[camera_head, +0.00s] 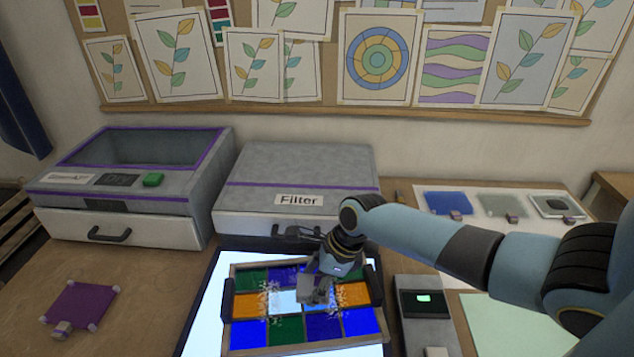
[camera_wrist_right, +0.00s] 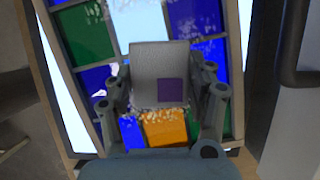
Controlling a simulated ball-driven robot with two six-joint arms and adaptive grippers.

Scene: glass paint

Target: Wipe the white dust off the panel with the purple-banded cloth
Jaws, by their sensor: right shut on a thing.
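The panel (camera_head: 265,335), a framed grid of blue, green, orange and pale panes, lies on a lit white surface. White dust (camera_head: 352,295) specks its left and right parts; in the wrist view dust (camera_wrist_right: 95,14) shows around the pad. My right gripper (camera_head: 318,290) is over the middle of the panel. It is shut on a grey pad with a purple patch, which looks like the purple-banded cloth (camera_wrist_right: 158,62). The pad is at or just above the panes; I cannot tell if it touches. My left gripper is not in view.
A purple square with a small block (camera_head: 82,303) lies on the table at left. A grey box labelled Filter (camera_head: 300,170) and an open-topped machine (camera_head: 160,185) stand behind. A dark-screened device (camera_head: 425,325) is right of the panel. Blue and grey squares lie at back right.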

